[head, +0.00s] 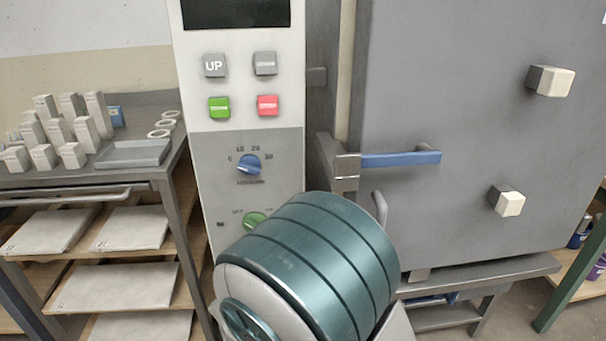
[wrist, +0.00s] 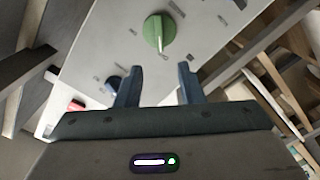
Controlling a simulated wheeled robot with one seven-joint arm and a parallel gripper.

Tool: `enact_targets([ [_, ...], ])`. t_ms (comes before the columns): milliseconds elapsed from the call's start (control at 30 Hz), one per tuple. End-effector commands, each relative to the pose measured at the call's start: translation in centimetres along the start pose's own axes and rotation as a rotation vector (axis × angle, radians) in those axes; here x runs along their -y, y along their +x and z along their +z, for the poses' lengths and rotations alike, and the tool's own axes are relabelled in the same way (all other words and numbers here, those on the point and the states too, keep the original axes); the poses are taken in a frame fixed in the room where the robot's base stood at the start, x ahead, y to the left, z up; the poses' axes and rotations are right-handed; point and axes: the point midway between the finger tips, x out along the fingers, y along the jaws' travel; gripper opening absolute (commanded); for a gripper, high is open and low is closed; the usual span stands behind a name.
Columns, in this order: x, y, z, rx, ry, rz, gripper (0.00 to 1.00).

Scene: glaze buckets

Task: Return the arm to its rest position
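In the wrist view my gripper (wrist: 160,88) is open, its two dark fingers apart with nothing between them. Just beyond the fingertips is the green knob (wrist: 159,31) on the kiln's control panel. The knob looks apart from the fingers, though depth is hard to judge. In the head view, my large teal arm joint fills the lower middle and hides my gripper. The green knob (head: 255,221) shows just above that joint.
The grey kiln door (head: 470,130) with its blue handle (head: 400,159) stands closed at the right. Green (head: 219,107) and red (head: 267,105) buttons are on the panel. At the left, a metal table (head: 130,177) holds pale blocks and a grey tray (head: 133,153), with shelves below.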

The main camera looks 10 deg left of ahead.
Motion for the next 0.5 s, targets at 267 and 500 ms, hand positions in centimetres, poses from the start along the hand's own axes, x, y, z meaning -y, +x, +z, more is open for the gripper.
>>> enact_targets([
  [267,-5.8,2.4,-0.3,0.159,0.231,-0.158,0.35],
  [500,-12.4,2.1,-0.1,0.358,0.467,-0.331,0.35],
])
